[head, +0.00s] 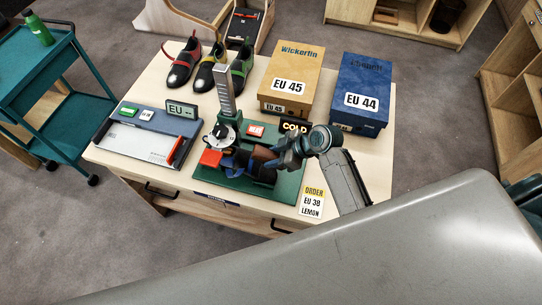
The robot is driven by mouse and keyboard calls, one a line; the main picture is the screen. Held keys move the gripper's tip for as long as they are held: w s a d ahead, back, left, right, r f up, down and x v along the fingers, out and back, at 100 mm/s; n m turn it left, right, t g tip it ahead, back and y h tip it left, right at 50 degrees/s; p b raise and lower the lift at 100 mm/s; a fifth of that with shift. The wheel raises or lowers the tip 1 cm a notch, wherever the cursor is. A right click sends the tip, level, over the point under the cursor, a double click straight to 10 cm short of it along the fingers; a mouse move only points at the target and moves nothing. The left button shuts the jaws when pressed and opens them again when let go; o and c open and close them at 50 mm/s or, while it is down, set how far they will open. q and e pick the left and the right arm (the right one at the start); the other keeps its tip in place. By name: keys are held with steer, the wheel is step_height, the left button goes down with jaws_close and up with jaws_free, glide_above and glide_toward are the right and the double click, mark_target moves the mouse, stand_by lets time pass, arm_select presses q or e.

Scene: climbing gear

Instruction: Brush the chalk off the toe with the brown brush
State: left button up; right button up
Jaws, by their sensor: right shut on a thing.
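My right gripper (283,155) is over the right part of a green press base (290,186) on the table. It is shut on a small brown thing that looks like the brown brush, mostly hidden by the fingers. A dark shoe with blue and brown parts (240,160) lies on the base, just left of and below the fingers. The gripper covers part of it. I cannot make out the chalk, or whether the brush touches the toe. My left gripper is not in view.
The press has an upright scale (225,90), a dial (221,136) and a red block (210,158). A measuring board (145,140) lies left. A yellow box (291,78) and blue box (361,88) stand back right. An order card (312,201) lies at front right.

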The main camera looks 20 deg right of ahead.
steer(key=shift+d+r, duration=0.1)
steer(key=shift+r, duration=0.2)
steer(key=shift+s+d+r, duration=0.15)
steer(key=shift+d+r, duration=0.05)
steer(key=shift+r, duration=0.5)
steer(key=shift+s+d+r, duration=0.15)
steer(key=shift+d+r, duration=0.05)
steer(key=shift+r, duration=0.45)
